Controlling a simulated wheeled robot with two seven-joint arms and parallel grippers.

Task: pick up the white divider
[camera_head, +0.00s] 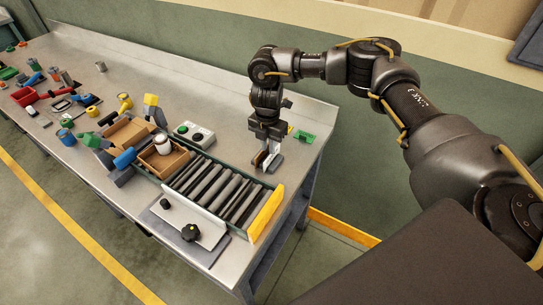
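My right gripper (268,158) points down over the metal table, just behind the right end of the roller tray. Pale parts show at its fingertips; at this size I cannot tell whether they are only fingers or also a held piece. A thin white strip (210,216) stands along the front side of the roller tray, apart from the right gripper; it may be the white divider, but I cannot be sure. My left gripper is not in view.
The roller tray (264,214) has a yellow right end. Behind it are a button box (195,134) and a green piece (304,136). A cardboard box (163,160) holds a white cup (163,144). Tools and parts crowd the left side. A black knob (190,232) sits in front.

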